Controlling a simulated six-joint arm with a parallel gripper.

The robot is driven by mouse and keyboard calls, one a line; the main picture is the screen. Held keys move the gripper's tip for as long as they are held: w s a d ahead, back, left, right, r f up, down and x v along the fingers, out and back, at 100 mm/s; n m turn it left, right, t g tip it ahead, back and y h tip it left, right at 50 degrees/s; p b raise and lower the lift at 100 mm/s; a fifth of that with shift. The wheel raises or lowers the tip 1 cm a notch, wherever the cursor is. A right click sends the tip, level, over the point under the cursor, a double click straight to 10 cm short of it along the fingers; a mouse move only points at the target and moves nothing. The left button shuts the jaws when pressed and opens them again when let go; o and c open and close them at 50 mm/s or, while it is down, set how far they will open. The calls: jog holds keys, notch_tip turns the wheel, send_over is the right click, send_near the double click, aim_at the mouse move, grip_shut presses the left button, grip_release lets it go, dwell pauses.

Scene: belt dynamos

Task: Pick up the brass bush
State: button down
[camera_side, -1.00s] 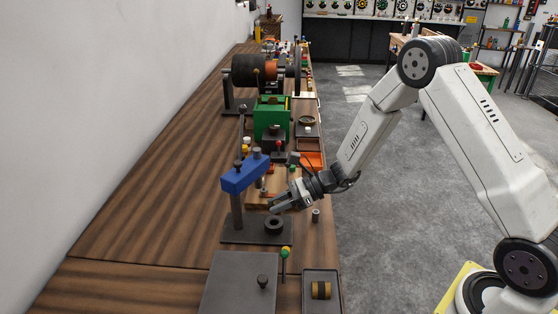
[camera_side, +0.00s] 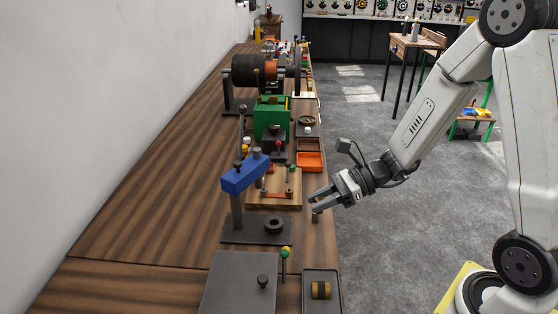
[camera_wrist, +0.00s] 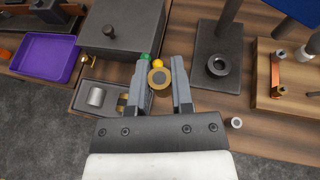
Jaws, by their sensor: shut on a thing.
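The brass bush (camera_wrist: 159,78) shows in the wrist view as a brass-coloured ring with a grey centre, end-on between my two fingers. My gripper (camera_wrist: 160,86) is shut on it, one finger on each side. In the side view my gripper (camera_side: 312,199) is over the bench's right edge, to the right of the blue-headed press (camera_side: 245,174). The bush cannot be made out there between the fingers.
A small grey cylinder (camera_side: 315,216) stands on the bench just below my gripper. A dark tray (camera_side: 335,281) and a dark lidded box (camera_side: 232,285) are at the front.

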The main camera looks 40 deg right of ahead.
jog(key=shift+s+r, duration=0.15)
jog(key=shift+s, duration=0.2)
dwell(0.5)
